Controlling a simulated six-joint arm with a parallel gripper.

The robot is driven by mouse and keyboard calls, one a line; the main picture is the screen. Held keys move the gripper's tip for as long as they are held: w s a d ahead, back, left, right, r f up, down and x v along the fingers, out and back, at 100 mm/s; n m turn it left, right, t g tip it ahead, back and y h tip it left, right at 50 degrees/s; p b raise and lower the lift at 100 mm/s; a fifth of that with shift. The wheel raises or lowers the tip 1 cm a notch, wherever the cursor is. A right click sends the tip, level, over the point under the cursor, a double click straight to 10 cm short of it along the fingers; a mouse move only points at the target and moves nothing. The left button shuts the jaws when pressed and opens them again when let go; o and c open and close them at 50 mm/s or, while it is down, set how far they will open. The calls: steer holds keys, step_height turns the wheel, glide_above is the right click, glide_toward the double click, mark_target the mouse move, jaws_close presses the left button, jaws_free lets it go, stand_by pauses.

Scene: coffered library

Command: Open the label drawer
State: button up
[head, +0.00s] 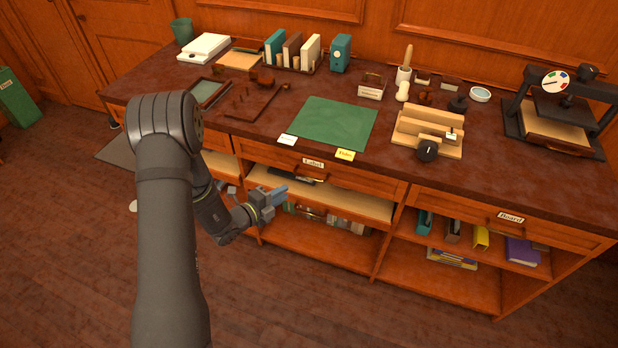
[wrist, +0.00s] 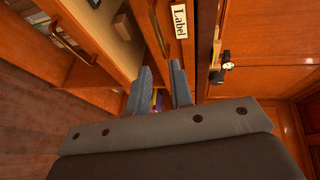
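The label drawer (head: 345,180) is in the middle of the long desk, under the top's front edge. Its front looks flush with the desk. A pale "Label" tag (head: 313,163) is on it and also shows in the wrist view (wrist: 180,19). The drawer's bar handle (wrist: 157,30) runs along its front in the wrist view, beyond my fingertips and roughly in line with the gap between them. My gripper (head: 280,192) is open and empty. It is in front of the drawer, a little low and left of the handle in the head view. No contact shows.
A board drawer (head: 480,215) is to the right. On the desktop are a green mat (head: 333,123), a wooden jig (head: 427,132) and a press (head: 557,108). The floor in front is clear.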

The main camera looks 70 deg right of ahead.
mark_target(308, 178)
steer(key=x, duration=1.3)
steer(key=shift+a, duration=0.1)
jaws_close()
